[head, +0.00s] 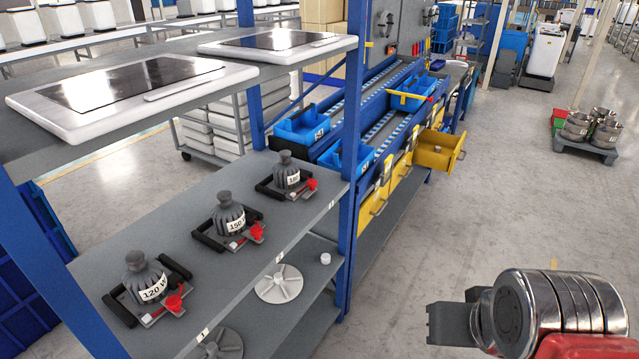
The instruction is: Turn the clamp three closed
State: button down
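Three dark grey weights stand in a row on the middle shelf (225,285), each in a black-handled base with a red lever. The nearest weight (148,280) reads 120, the middle one (229,215) reads 150, and the far one's label is too small to read surely. The far base's red lever (312,184) is at its right side; I cannot tell whether that clamp is open or closed. The shelf-edge number by it is too small to read. My gripper (446,324) is at lower right, well away from the shelf; its finger opening is not clear.
Blue posts (352,120) frame the shelves. The upper shelf above the weights holds two white panels (130,90). Round grey discs (279,284) lie on the lower shelf. A yellow drawer (437,152) juts out beyond the far post.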

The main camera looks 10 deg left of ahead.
aim_at(312, 182)
jog(key=i, duration=1.2)
jog(key=u, duration=2.35)
